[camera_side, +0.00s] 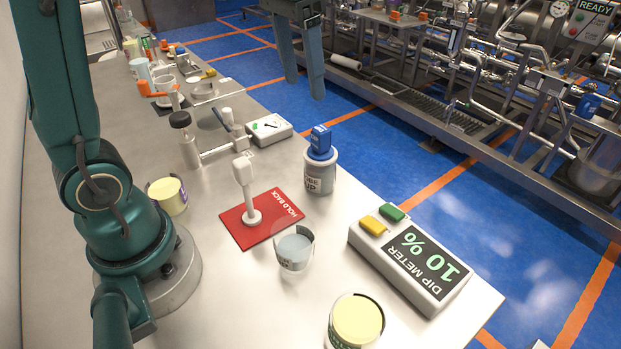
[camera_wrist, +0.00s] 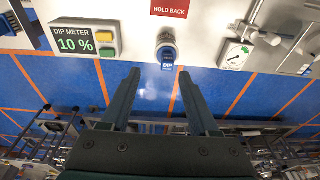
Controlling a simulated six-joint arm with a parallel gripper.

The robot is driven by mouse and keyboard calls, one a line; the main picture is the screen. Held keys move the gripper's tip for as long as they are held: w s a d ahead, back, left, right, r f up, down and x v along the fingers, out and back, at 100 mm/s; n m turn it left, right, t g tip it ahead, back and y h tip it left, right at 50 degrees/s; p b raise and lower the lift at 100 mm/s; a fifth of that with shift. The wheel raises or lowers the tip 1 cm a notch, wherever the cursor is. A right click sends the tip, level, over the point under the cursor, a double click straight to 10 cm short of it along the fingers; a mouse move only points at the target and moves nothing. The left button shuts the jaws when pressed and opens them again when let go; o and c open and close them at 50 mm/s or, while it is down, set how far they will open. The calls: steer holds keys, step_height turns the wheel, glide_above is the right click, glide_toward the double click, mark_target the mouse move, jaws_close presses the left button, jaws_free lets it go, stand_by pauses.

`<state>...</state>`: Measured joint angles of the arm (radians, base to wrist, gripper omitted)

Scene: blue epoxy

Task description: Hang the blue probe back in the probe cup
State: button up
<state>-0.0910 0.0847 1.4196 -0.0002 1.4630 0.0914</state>
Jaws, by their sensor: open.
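The blue probe (camera_side: 320,139) sits upright in the mouth of the probe cup (camera_side: 320,178), its blue head above the rim and its lower part hidden inside. In the wrist view the probe (camera_wrist: 168,54) shows ahead of the fingertips. My gripper (camera_side: 304,88) is open and empty, above and beyond the cup in the side view, apart from the probe. Its two fingers also frame empty space in the wrist view (camera_wrist: 159,73). The dip meter (camera_side: 420,262) reads 10 %, with a yellow and a green button.
A red HOLD BACK mat (camera_side: 234,233) carries a white upright piece (camera_side: 243,180). A clear beaker (camera_side: 294,251) and a yellow-topped tub (camera_side: 356,322) stand nearer the front. A white boxed gauge (camera_side: 268,129) stands behind the cup. The bench edge runs close beside the cup.

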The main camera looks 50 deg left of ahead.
steer(key=s+d+f+t, duration=0.2)
steer(key=s+f, duration=0.4)
steer(key=s, duration=0.5)
steer(key=shift+s+d+f+t, duration=0.25)
steer(key=shift+f+t, duration=0.15)
steer(key=shift+t, duration=0.4)
